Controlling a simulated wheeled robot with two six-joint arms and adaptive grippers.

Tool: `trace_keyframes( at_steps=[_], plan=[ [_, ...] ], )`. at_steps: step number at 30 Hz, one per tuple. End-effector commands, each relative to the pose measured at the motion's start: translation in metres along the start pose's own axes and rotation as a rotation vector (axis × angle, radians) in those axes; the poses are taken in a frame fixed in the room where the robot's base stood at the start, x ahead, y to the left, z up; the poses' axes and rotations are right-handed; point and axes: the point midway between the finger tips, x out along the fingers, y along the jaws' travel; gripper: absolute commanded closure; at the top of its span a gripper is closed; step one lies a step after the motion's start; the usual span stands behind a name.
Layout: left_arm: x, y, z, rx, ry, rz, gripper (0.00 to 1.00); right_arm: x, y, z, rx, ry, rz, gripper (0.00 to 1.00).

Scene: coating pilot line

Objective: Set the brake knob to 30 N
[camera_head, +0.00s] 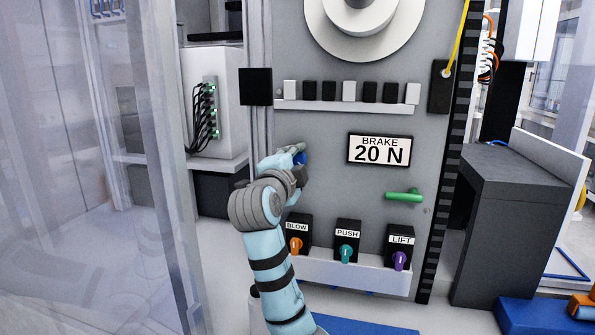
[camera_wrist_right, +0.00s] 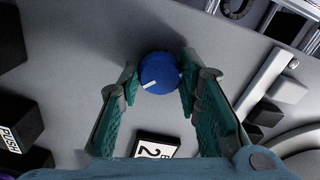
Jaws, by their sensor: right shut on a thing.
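The brake knob is a round blue knob (camera_wrist_right: 161,70) on the grey panel, with a white mark that lies toward the lower left in the right wrist view. In the head view only a small blue part of it (camera_head: 301,158) shows beside my gripper. My right gripper (camera_wrist_right: 160,82) is shut on the knob, one green finger on each side. In the head view my right gripper (camera_head: 299,157) is at the panel, left of the display. The display (camera_head: 379,151) reads BRAKE 20 N. My left gripper is not in view.
Below are BLOW (camera_head: 297,233), PUSH (camera_head: 347,239) and LIFT (camera_head: 399,245) switches on a ledge. A green handle (camera_head: 404,195) sticks out under the display. A shelf (camera_head: 345,106) with several black and white blocks is above. A clear screen (camera_head: 150,170) stands left.

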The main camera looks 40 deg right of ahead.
Motion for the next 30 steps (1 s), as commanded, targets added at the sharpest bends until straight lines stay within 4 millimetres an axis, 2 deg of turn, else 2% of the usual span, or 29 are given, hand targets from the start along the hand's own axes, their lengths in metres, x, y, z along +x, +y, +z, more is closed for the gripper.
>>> trace_keyframes(
  at_steps=[1, 10, 15, 20, 26, 27, 30],
  plan=[
    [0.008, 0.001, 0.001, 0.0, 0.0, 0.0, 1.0, 0.0, 0.005, 0.002, 0.028, -0.002, 0.003, 1.0],
    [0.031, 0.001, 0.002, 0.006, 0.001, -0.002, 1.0, 0.0, 0.005, 0.002, 0.238, -0.001, 0.004, 1.0],
    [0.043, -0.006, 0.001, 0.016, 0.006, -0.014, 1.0, 0.0, 0.005, 0.002, 0.364, -0.001, 0.004, 1.0],
    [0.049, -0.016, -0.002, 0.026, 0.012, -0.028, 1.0, 0.0, 0.003, 0.002, 0.445, -0.001, 0.005, 1.0],
    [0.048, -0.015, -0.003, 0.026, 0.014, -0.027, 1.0, 0.0, 0.002, 0.001, 0.453, -0.001, 0.006, 1.0],
    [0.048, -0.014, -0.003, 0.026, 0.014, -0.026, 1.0, 0.0, 0.002, 0.001, 0.452, -0.001, 0.006, 0.67],
    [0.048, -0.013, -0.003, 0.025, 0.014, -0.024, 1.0, 0.0, 0.002, 0.001, 0.451, 0.0, 0.005, 0.51]
  ],
)
